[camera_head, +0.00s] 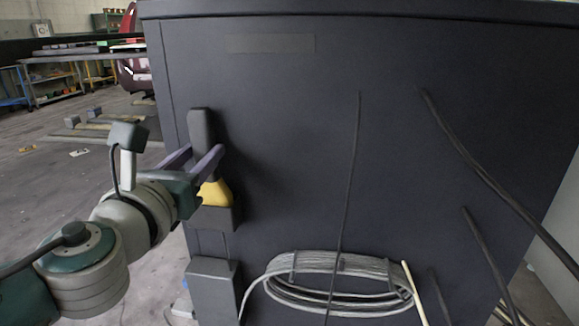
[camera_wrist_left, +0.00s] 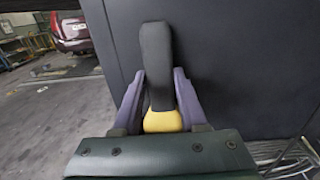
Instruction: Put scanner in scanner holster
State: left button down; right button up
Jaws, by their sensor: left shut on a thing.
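The scanner (camera_head: 202,131) has a dark grey upper body and a yellow lower part, and it stands upright close to the dark cabinet's face. My left gripper (camera_head: 208,155) is shut on the scanner, its purple fingers on either side of the body. In the left wrist view the scanner (camera_wrist_left: 157,62) rises between the two fingers (camera_wrist_left: 158,95). The yellow end reaches down at a dark box-shaped holster (camera_head: 221,219) on the cabinet. I cannot tell how deep it sits in it. My right gripper is not in view.
The dark cabinet (camera_head: 290,130) fills the middle and right. A grey box (camera_head: 213,285) sits below the holster. A coiled grey cable (camera_head: 335,262) hangs at the lower middle, and dark cables cross the right side. Open floor (camera_head: 50,220) lies to the left.

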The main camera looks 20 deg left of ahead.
pick_arm(q)
jog(key=shift+f, duration=0.6)
jog(key=shift+f, duration=0.25)
jog(key=shift+c, duration=2.2)
grip_release()
jog(key=shift+r, duration=0.1)
